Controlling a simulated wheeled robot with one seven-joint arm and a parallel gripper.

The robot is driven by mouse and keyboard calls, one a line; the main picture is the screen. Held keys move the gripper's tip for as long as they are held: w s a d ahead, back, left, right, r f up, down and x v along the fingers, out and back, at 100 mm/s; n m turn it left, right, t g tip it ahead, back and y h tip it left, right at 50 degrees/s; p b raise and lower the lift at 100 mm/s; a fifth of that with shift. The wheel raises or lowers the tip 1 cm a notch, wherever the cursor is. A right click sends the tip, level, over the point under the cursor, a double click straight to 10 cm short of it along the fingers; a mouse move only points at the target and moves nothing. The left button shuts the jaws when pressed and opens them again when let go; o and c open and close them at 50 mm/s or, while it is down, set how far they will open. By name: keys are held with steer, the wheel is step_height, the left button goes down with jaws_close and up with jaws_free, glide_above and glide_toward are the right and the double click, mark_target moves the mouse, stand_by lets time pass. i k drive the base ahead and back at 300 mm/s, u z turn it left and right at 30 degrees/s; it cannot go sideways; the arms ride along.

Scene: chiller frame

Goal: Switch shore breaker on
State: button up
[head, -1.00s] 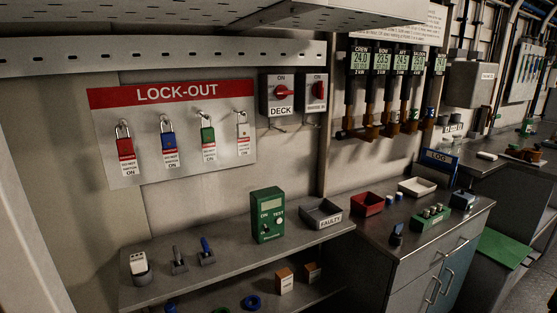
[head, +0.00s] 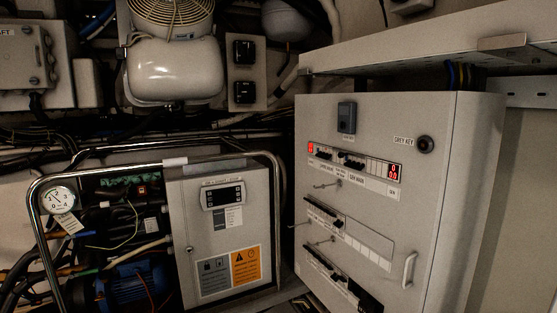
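A pale electrical cabinet (head: 440,180) stands at the right in the head view. Its top row holds two dark breaker switches, a left one (head: 323,154) and a right one (head: 353,163). The label under the right one seems to read GEN MAIN; the left one's label is too small to read, so I cannot tell which is the shore breaker. Lever positions are too small to tell. My gripper is not in view.
Lower breaker rows (head: 322,212) and a door handle (head: 409,270) are on the cabinet. A round lock (head: 425,145) is labelled GREY KEY. At left, a tubular frame (head: 100,167) surrounds a blue motor (head: 128,288), a gauge (head: 58,199) and a control box (head: 222,225).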

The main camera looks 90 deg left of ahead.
mark_target(326, 157)
steer(key=u, duration=0.65)
steer(key=k, duration=0.95)
steer(key=u, duration=1.85)
steer(key=i, duration=2.55)
steer(key=k, duration=1.1)
steer(key=u, duration=0.05)
